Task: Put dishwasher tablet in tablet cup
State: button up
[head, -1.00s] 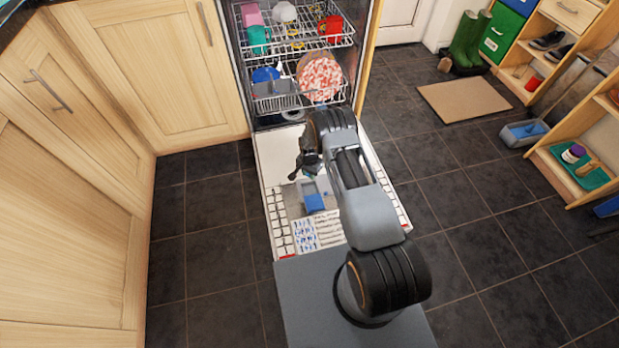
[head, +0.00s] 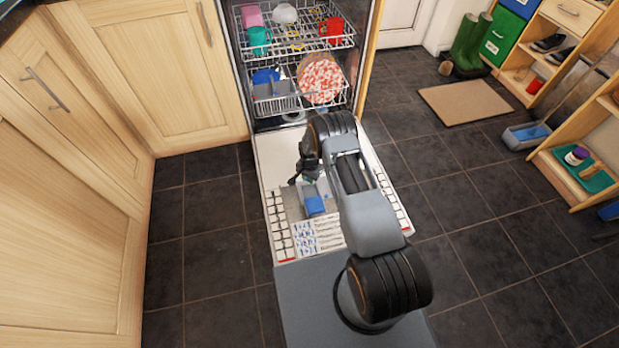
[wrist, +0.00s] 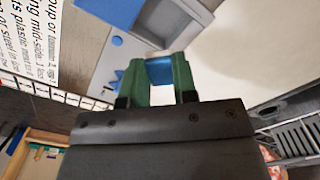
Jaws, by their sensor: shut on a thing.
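My gripper (wrist: 159,68) has green fingers shut on a small blue and white dishwasher tablet (wrist: 160,74). In the wrist view the tablet is held between the fingertips, just beside the grey tablet cup (wrist: 172,22) and apparently above it. The cup's blue lid (wrist: 112,12) stands open beside it. In the head view my gripper (head: 304,175) hangs over the open dishwasher door, and the blue lid (head: 313,206) shows just below it. The tablet cannot be made out in the head view, and the cup's inside is mostly hidden there by my arm.
The open dishwasher door (head: 270,152) lies flat under my arm, with a printed label (head: 316,236). Behind it are the upper rack (head: 290,42) and lower rack (head: 275,103) with dishes. Wooden cabinets (head: 130,75) stand at left.

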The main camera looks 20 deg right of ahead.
jog(key=shift+f+b, duration=4.8)
jog(key=shift+f, duration=0.3)
jog(key=o, duration=0.7)
jog(key=shift+c, duration=0.4)
notch_tip(320, 180, up, 9)
jog(key=p, duration=0.6)
